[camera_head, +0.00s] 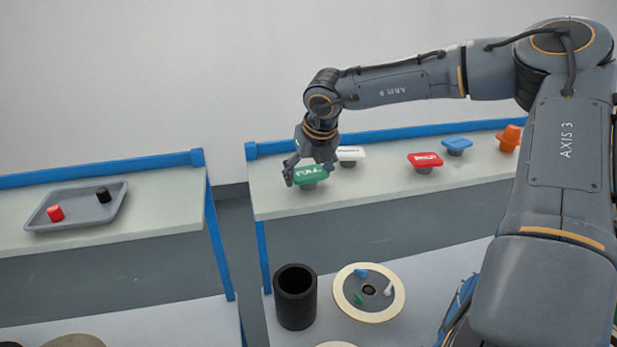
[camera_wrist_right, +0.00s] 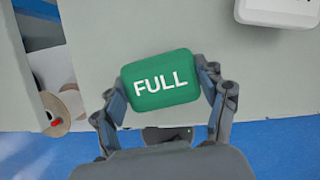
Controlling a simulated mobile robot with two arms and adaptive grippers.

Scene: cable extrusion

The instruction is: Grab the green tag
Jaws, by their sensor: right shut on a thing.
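The green tag (camera_head: 311,173) is at the left end of the right-hand table in the head view, over a small grey base. It reads "FULL" in white letters in the right wrist view (camera_wrist_right: 160,80). My right gripper (camera_head: 308,172) is shut on it, with one finger at each of its short sides (camera_wrist_right: 162,88). I cannot tell whether the tag is clear of its base. My left gripper is not in view.
A white tag (camera_head: 350,154), a red tag (camera_head: 424,160), a blue tag (camera_head: 457,143) and an orange piece (camera_head: 509,138) stand to the right. A grey tray (camera_head: 75,222) is on the left table. A black cylinder (camera_head: 295,297) and a reel (camera_head: 393,305) stand lower.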

